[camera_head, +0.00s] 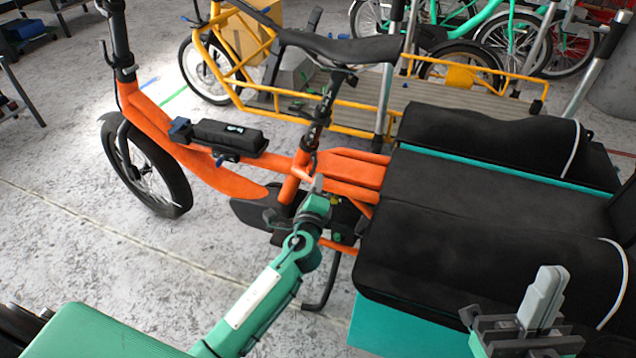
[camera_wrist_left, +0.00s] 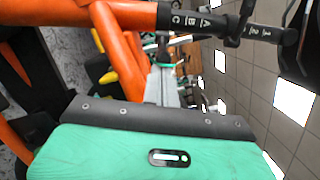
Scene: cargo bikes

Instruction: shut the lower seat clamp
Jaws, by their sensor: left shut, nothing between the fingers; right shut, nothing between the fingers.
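The orange cargo bike's seat tube (camera_head: 295,178) rises to a black seat post (camera_head: 320,118) under the black saddle (camera_head: 340,48). A dark collar (camera_head: 308,145) at the top of the orange tube looks like the lower seat clamp; its lever position is too small to tell. In the left wrist view, the black post (camera_wrist_left: 200,19) carries letters and numbers, and a dark collar with a lever (camera_wrist_left: 233,28) sits between them. My left gripper (camera_head: 318,185) is shut and empty beside the orange tube, just below the lower collar. My right gripper (camera_head: 543,297) is shut and empty at lower right.
A black padded cargo box with teal sides (camera_head: 400,325) fills the right, under my right gripper. A black battery pack (camera_head: 228,137) sits on the orange frame. A yellow cargo bike (camera_head: 345,108) stands behind.

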